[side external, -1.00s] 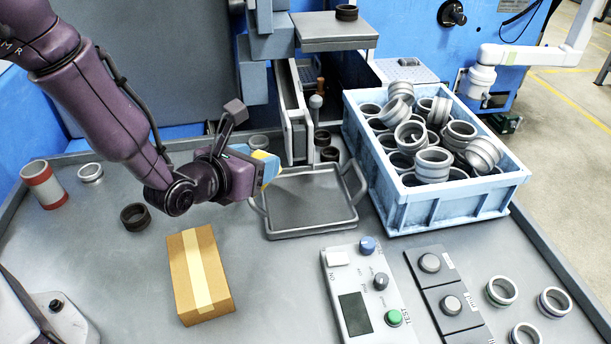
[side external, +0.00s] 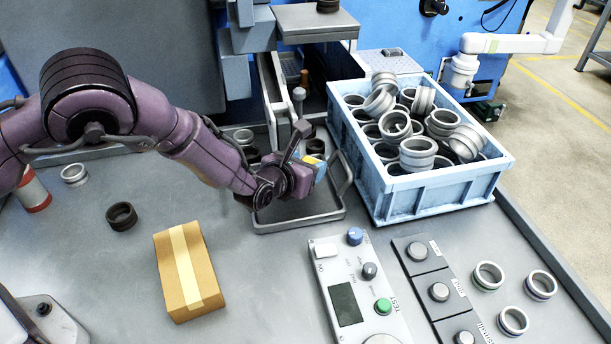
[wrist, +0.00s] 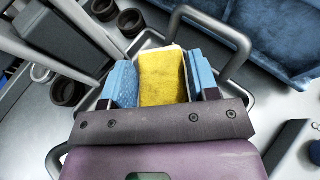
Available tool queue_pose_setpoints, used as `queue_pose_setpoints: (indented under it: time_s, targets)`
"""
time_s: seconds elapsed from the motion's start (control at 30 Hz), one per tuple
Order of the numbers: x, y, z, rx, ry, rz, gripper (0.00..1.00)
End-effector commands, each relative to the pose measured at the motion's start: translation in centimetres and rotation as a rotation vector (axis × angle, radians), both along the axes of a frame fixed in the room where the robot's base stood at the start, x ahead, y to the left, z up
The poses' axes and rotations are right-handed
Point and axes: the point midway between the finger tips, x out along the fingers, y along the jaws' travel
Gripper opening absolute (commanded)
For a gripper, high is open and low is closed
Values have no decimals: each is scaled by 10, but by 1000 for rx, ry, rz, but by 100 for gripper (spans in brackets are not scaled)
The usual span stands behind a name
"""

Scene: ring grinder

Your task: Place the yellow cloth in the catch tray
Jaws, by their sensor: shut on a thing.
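The yellow cloth (wrist: 162,76) is between the two blue fingers of my gripper (wrist: 160,82) in the wrist view. My gripper is shut on it. In the side view my gripper (side external: 316,168) is over the catch tray (side external: 300,223), a grey shallow tray with raised wire handles. Only a small yellow patch of cloth shows there, and my arm hides much of the tray. The tray's handle (wrist: 238,50) also shows in the wrist view, beyond the fingers. I cannot tell whether the cloth touches the tray floor.
A blue crate (side external: 440,190) full of metal rings stands right of the tray. The grinder's vertical grey parts (side external: 275,100) rise just behind it. A cardboard box (side external: 188,272) and a control panel (side external: 352,290) are in front. Open table lies at front left.

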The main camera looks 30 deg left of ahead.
Motion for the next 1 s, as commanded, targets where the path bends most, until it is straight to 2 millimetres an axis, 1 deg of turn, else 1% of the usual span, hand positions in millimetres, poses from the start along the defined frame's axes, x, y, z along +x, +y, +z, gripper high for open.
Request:
queue_pose_setpoints:
  time_s: [0.03,0.1,0.2,0.6,0.63,0.73,1.0]
  targets:
    - [1,0,-9,2,3,0,32]
    - [1,0,-20,2,3,0,32]
    - [1,0,-30,2,2,0,32]
    - [1,0,-35,1,1,1,32]
    - [1,0,-35,1,1,1,57]
    - [1,0,-35,1,1,1,80]
    - [1,0,-34,0,1,0,80]
